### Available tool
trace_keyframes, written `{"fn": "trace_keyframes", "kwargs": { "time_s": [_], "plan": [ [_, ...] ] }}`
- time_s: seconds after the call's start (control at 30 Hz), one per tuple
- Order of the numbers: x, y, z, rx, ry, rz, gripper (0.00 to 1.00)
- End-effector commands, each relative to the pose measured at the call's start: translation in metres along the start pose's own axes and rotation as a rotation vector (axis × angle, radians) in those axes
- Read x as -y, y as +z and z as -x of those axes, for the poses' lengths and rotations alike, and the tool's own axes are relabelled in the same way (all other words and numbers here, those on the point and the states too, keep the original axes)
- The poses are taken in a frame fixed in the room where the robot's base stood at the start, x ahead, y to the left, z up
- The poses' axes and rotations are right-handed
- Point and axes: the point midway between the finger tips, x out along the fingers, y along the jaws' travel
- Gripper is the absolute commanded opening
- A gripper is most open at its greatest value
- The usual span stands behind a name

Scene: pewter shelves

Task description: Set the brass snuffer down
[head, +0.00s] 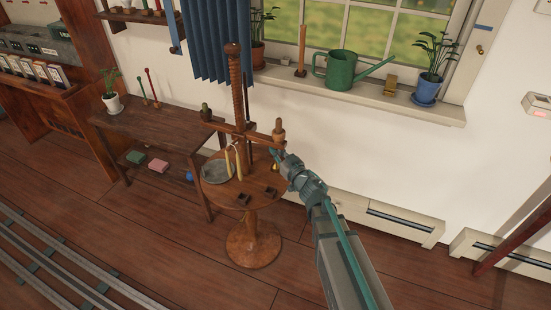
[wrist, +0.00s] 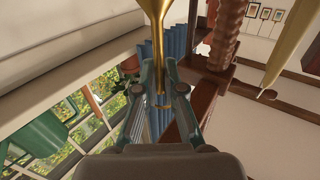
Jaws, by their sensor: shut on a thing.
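My gripper (head: 274,156) is at the right side of a small round wooden table (head: 258,205), next to a tall wooden screw stand (head: 233,95). In the wrist view my gripper (wrist: 160,88) is shut on the brass snuffer (wrist: 157,45), a slim shiny shaft that widens towards the top edge of the picture. In the head view only a small brass spot shows by the gripper, and most of the snuffer is hidden. I cannot tell whether it touches the tabletop.
A grey dish (head: 215,171), pale tapers (head: 239,160) and small dark blocks (head: 243,199) are on the round table. The stand's crossbar reaches close to my gripper. A dark side table (head: 150,120) stands to the left. The windowsill (head: 350,95) holds a green watering can (head: 340,72).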

Motion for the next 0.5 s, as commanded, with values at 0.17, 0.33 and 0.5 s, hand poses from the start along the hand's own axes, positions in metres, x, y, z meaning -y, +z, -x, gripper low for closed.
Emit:
{"fn": "trace_keyframes", "kwargs": {
  "time_s": [0.17,0.33,0.5],
  "plan": [
    [0.0,0.029,-0.006,0.001,0.0,-0.002,0.0],
    [0.0,0.036,-0.005,0.0,0.0,0.0,0.0],
    [0.0,0.035,-0.005,0.0,0.0,0.0,0.0]
  ]
}}
